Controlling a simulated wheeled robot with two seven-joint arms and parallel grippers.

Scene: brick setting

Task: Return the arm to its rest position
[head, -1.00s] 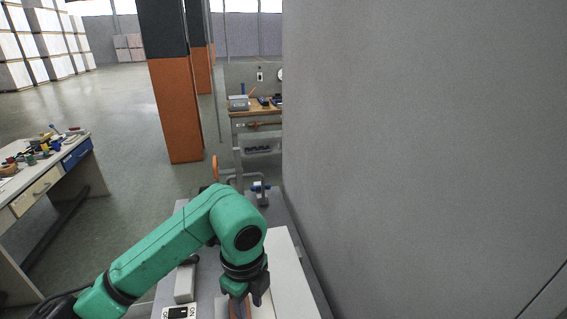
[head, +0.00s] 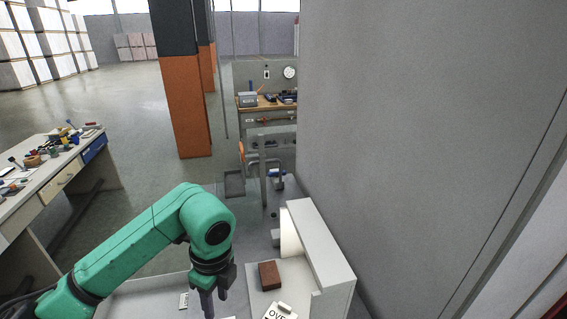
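My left arm is green and comes in from the lower left of the head view, bent at the elbow. Its dark gripper (head: 211,300) points down near the bottom edge, and I cannot make out the gap between its fingers. A red-brown brick (head: 270,275) rests on a pale surface (head: 256,300) to the right of the gripper, apart from it. No object shows in the gripper. My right arm and gripper are not in view.
A white upright panel (head: 322,245) stands right of the brick. A card with partly visible lettering (head: 281,312) lies in front of it. A large grey wall (head: 420,120) fills the right. A cluttered workbench (head: 50,165) stands left, with open floor beyond.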

